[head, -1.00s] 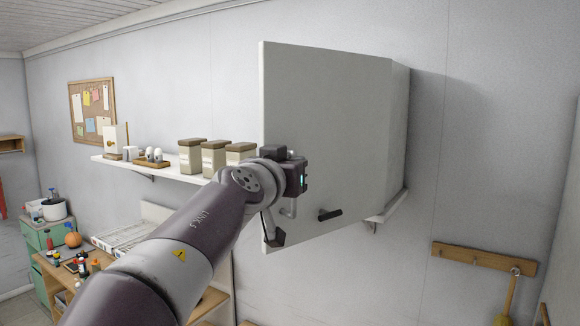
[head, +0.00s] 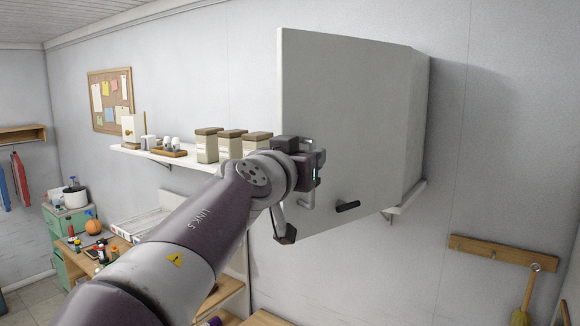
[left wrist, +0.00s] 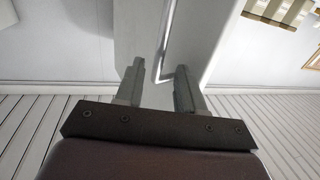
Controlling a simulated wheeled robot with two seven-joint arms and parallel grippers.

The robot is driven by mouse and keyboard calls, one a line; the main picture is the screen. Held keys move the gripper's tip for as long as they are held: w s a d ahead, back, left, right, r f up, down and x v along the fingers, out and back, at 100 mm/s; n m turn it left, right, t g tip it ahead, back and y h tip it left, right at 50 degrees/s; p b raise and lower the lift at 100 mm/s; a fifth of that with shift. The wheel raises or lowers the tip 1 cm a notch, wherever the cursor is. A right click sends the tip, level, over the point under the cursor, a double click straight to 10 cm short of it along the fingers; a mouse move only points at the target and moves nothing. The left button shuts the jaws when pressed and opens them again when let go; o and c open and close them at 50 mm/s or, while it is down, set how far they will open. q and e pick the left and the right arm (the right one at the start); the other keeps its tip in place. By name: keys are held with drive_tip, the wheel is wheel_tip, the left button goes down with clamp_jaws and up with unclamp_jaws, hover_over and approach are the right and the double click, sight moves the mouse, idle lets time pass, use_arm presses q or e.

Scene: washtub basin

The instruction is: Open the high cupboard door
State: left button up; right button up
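The high cupboard (head: 418,125) hangs on the wall. Its big grey door face (head: 345,110) is angled to the wall, left edge nearest; whether it is ajar I cannot tell. A thin metal bar handle (head: 308,196) is near its lower left edge and also shows in the left wrist view (left wrist: 168,35). My left gripper (head: 312,168) is at this handle, partly covering it. The cupboard's inside is hidden. My right gripper is not in view.
A small black bar (head: 347,206) sits low on the door. A shelf (head: 180,161) with canisters (head: 207,145) runs left of the cupboard. A wooden hook rail (head: 492,250) is on the wall at lower right. A cluttered bench (head: 118,245) stands lower left.

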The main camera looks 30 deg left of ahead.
use_arm(q)
drive_tip(key=s, duration=0.9)
drive_tip(key=shift+s+d, duration=0.25)
drive_tip(key=shift+s, duration=0.05)
